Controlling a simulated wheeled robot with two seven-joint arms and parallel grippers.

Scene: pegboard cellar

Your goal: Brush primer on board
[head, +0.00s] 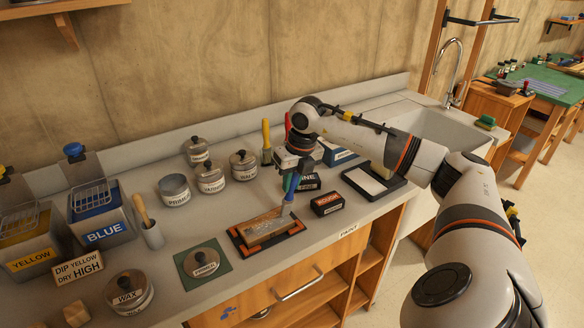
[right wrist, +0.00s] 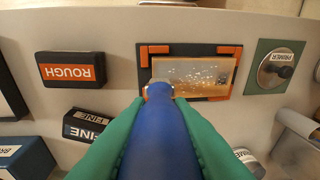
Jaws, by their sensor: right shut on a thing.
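My right gripper (head: 291,182) is shut on the blue handle of a brush (right wrist: 160,140), between green fingers in the right wrist view. The brush points down, its lower end at the right end of the wooden board (head: 262,223). I cannot tell whether the bristles touch it. The board lies in a dark holder with orange corners (head: 236,236); in the right wrist view the board (right wrist: 190,72) shows pale specks and streaks. The open primer can (head: 176,197) stands behind to the left. Its lid (head: 202,262) lies on a green mat. My left gripper is out of view.
Black sanding blocks, one marked ROUGH (head: 327,204), lie right of the board, with a black-framed tray (head: 374,181) beyond. Several lidded cans stand behind. A cup with a wooden-handled tool (head: 152,236), a blue bin (head: 104,226) and a yellow bin (head: 30,258) stand left. The sink (head: 440,130) is at right.

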